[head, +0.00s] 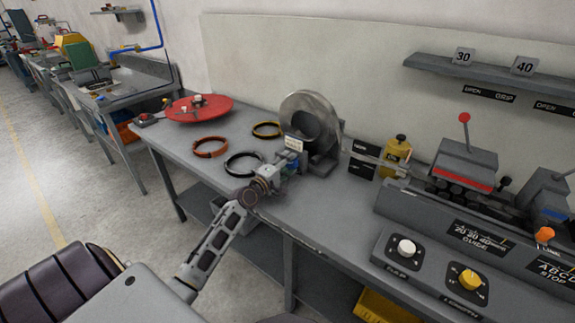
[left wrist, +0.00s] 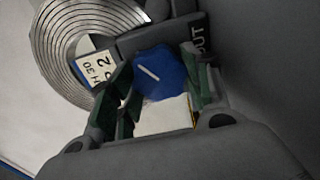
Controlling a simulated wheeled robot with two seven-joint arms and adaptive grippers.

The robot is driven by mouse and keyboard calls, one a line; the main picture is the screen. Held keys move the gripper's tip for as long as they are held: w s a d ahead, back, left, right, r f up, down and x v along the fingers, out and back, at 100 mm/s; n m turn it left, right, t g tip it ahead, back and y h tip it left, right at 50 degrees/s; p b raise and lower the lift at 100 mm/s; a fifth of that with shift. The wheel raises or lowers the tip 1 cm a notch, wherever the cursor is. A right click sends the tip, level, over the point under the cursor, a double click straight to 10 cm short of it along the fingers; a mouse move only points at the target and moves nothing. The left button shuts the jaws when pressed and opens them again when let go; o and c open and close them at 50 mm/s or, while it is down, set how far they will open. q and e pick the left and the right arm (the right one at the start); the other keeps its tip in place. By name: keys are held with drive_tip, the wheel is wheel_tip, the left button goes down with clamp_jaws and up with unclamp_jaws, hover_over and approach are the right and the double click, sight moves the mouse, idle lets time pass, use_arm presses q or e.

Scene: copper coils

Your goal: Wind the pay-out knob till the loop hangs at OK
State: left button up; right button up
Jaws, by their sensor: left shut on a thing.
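The blue pay-out knob (left wrist: 160,73), with a white pointer line, sits between the green-padded fingers of my left gripper (left wrist: 158,88) in the left wrist view. The gripper is shut on it. In the head view my left gripper (head: 283,168) is at the front of the coil stand, and the knob is mostly hidden there. The silvery coil (head: 293,104) stands upright behind the gripper; its windings (left wrist: 57,45) show in the left wrist view. A strip (head: 365,156) runs right from the stand. I cannot make out the loop or an OK mark. My right gripper is not in view.
A red round plate (head: 215,108) and orange, yellow and black rings lie left on the bench (head: 185,150). A grey machine with a white knob (head: 406,247) and a yellow knob (head: 469,280) fills the right.

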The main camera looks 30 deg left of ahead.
use_arm(q)
drive_tip(key=shift+f, duration=0.1)
drive_tip(key=o, duration=0.9)
drive_tip(key=shift+o, duration=0.7)
drive_tip(key=shift+s, duration=0.15)
drive_tip(key=shift+s+a, duration=0.1)
drive_tip(key=shift+s, duration=0.6)
drive_tip(key=shift+s+a, duration=0.2)
drive_tip(key=shift+s, duration=2.35)
drive_tip(key=shift+s+a, duration=0.15)
drive_tip(key=shift+s, duration=2.4)
drive_tip(key=shift+s, duration=0.15)
